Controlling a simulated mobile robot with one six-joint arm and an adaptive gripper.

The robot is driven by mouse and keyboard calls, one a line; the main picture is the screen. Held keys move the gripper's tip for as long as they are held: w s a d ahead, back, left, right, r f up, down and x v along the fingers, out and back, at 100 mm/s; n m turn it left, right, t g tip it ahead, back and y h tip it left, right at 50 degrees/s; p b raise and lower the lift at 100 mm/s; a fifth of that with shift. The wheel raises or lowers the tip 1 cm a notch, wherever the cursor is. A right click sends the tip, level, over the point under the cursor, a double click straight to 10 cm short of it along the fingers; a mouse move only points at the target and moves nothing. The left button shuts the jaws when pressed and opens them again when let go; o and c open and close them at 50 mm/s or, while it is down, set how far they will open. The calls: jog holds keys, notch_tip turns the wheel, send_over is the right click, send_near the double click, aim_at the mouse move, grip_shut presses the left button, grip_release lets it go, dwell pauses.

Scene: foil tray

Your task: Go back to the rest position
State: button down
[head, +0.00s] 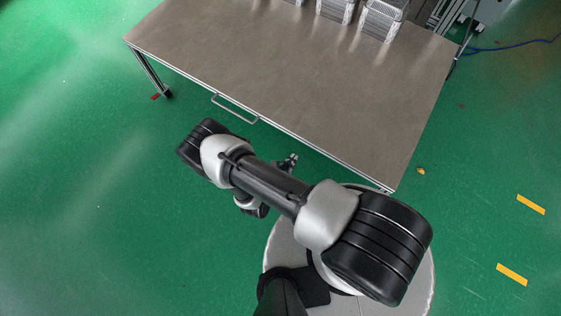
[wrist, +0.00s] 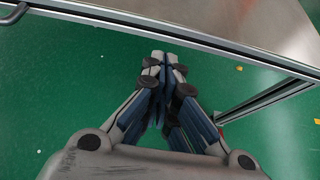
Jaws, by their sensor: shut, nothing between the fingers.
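My gripper (wrist: 161,62) is shut and empty in the wrist view, with its fingertips together over green floor. In the head view my gripper (head: 292,158) shows small beside my arm, just off the near edge of the table. My arm is folded close above my round base, and it hides part of the gripper and wrist.
A brown-grey table (head: 290,75) with a metal frame and a front handle (head: 234,108) stands ahead. Its near part is bare. Several foil trays (head: 384,18) stand at its far edge, partly cut off. Green floor (head: 90,220) is open at left. A blue cable (head: 510,46) lies far right.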

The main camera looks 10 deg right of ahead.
jog(key=v, duration=0.5)
jog(key=w+r+m+g+h, duration=0.15)
jog(key=w+r+m, duration=0.25)
jog(key=r, duration=0.4)
jog(key=w+r+m+g+h, duration=0.1)
jog(key=w+r+m+g, duration=0.15)
jog(key=r, duration=0.55)
jog(key=w+d+r+m+g, duration=0.1)
jog(key=d+r+m+g, duration=0.25)
jog(key=r+m, duration=0.85)
jog(key=s+d+r+m+g+y, duration=0.1)
jog(key=s+d+r+m+y, duration=0.15)
jog(key=r, duration=0.65)
jog(key=s+d+r+m+y, duration=0.15)
jog(key=s+r, duration=0.25)
jog(key=r, duration=0.5)
jog(key=s+r+m+t+y, duration=0.4)
jog(key=s+r+m+y, duration=0.1)
jog(key=s+r, duration=0.5)
jog(key=shift+s+a+y+p, duration=0.25)
jog(key=shift+s+y+p, duration=0.15)
jog(key=shift+y, duration=0.25)
jog(key=shift+w+r, duration=0.1)
jog(key=shift+r, duration=0.05)
